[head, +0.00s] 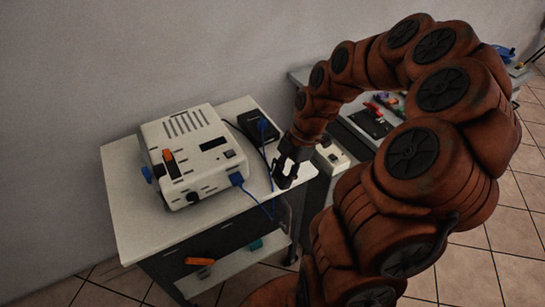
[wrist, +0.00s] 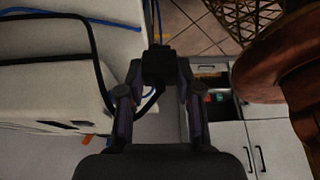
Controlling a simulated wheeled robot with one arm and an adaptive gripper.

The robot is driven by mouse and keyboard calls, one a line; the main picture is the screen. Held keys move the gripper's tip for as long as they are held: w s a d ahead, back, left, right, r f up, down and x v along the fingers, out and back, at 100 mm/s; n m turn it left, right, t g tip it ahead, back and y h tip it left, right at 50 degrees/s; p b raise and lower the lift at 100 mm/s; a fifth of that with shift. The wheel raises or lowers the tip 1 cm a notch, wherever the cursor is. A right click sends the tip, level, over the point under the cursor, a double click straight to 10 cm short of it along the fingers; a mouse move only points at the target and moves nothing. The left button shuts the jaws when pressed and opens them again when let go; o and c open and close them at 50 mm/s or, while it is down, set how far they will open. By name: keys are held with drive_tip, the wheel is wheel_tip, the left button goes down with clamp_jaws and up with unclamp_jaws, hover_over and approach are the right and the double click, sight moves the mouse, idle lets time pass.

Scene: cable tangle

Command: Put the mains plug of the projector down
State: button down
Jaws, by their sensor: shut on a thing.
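My gripper (head: 283,180) is at the right edge of the white cart top (head: 125,205). In the wrist view my gripper (wrist: 158,82) is shut on a black plug (wrist: 158,62), which shows as a dark block between the fingertips. A thin black cable (wrist: 97,50) shows on the left, and a short dark loop hangs below the plug. A white boxy device (head: 190,150), which looks like the projector, stands on the cart to the left of my gripper. The plug's prongs are hidden.
A blue cable (head: 256,203) runs from the device over the cart's front edge. An orange item (head: 199,261) sits on the lower shelf. A white block (head: 332,155) stands right of my gripper.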

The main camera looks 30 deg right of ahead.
drive_tip(key=w+d, duration=0.1)
drive_tip(key=w, duration=0.2)
drive_tip(key=w+d+p, duration=0.1)
drive_tip(key=w, duration=0.2)
drive_tip(key=w+f+p, duration=0.1)
drive_tip(key=w, duration=0.2)
drive_tip(key=shift+w+d, duration=0.15)
drive_tip(key=shift+d, duration=0.25)
drive_tip(key=shift+f+p, duration=1.05)
drive_tip(key=shift+f, duration=0.45)
drive_tip(key=shift+w+f, duration=0.1)
drive_tip(key=shift+f, duration=0.1)
drive_tip(key=shift+f+b, duration=0.25)
drive_tip(key=shift+b, duration=0.1)
drive_tip(key=c, duration=0.8)
unclamp_jaws()
drive_tip(key=shift+r, duration=0.1)
drive_tip(key=shift+o, duration=0.2)
drive_tip(key=shift+r, duration=0.1)
